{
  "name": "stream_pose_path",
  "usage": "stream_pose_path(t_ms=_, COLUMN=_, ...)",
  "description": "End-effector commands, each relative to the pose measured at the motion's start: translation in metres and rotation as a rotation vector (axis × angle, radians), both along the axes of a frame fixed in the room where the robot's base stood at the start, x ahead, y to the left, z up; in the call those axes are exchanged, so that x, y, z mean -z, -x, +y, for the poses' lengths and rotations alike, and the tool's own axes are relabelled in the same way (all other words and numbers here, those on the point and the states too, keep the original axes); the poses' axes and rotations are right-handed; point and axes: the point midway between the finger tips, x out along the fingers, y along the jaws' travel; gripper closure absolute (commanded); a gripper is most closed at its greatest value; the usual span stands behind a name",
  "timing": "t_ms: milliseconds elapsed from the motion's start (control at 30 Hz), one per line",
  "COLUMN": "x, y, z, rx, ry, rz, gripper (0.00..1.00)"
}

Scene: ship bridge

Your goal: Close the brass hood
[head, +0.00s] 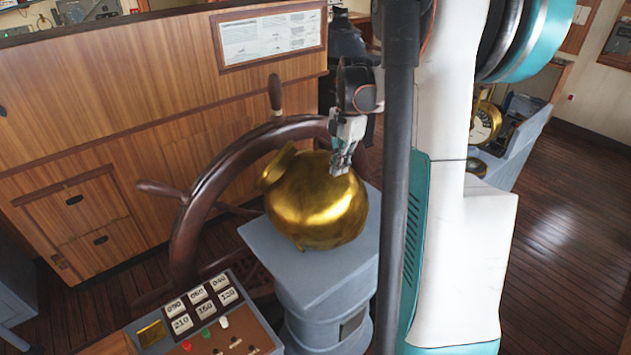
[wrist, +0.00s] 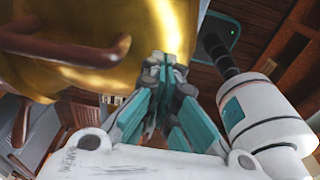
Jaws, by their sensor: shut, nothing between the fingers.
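The brass hood (head: 316,205) is a round, shiny golden shell on a grey pedestal (head: 335,272) in the head view. A short flared opening sticks out at its upper left. My gripper (head: 341,164) is at the hood's upper right side, pointing down, and its fingertips overlap the hood in the picture. In the wrist view the hood (wrist: 95,45) fills the upper left, and the closed fingertips (wrist: 164,68) are at its edge. The fingers are shut with nothing between them. I cannot tell whether they touch the brass. The inside of the hood is hidden.
A dark wooden ship's wheel (head: 190,215) stands close at the left and behind the hood. A control box with number keys (head: 200,305) is in front at the left. A wooden cabinet (head: 130,120) stands behind. Open plank floor (head: 570,240) lies at the right.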

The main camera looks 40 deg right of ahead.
Motion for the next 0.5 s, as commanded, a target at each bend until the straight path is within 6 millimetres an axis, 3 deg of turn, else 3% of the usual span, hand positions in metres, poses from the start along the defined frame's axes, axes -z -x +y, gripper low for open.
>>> stream_pose_path(t_ms=33, x=0.011, y=0.0, z=-0.018, rx=0.006, ry=0.0, rz=0.0, gripper=1.0)
stream_pose_path(t_ms=200, x=0.035, y=0.0, z=-0.067, rx=0.005, ry=0.001, rz=0.0, gripper=1.0)
stream_pose_path(t_ms=500, x=0.086, y=0.0, z=-0.135, rx=0.002, ry=0.001, rz=-0.001, gripper=1.0)
